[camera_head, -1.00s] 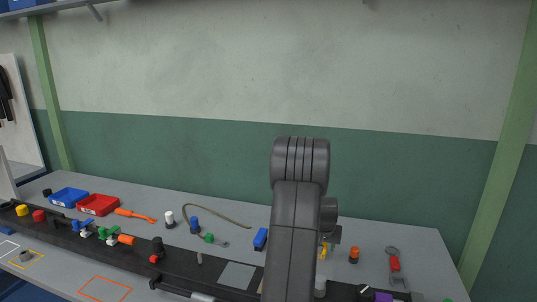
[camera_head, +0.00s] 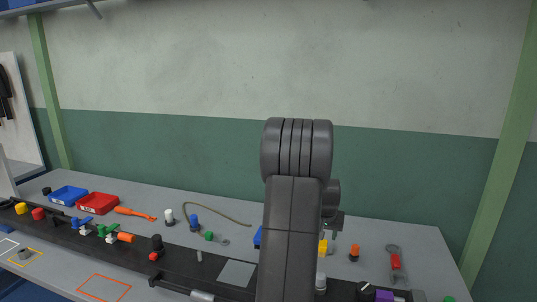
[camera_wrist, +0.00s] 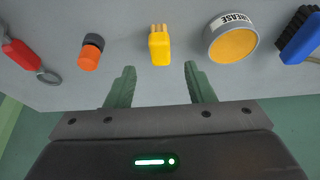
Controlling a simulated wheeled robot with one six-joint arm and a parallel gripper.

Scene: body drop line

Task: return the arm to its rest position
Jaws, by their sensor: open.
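My arm (camera_head: 292,230) rises in front of the bench in the head view and hides part of it. My gripper (camera_wrist: 160,85) shows in the wrist view with its two green fingers wide apart and nothing between them. Beyond the fingertips, and apart from them, a yellow block-like item with tan prongs (camera_wrist: 159,48) rests on the grey bench.
In the wrist view, a grease tin (camera_wrist: 232,42), a blue brush (camera_wrist: 300,38), an orange-and-black item (camera_wrist: 90,54) and a red-handled tool (camera_wrist: 22,54) lie around. A blue tray (camera_head: 68,195) and a red tray (camera_head: 98,203) stand at the left of the bench.

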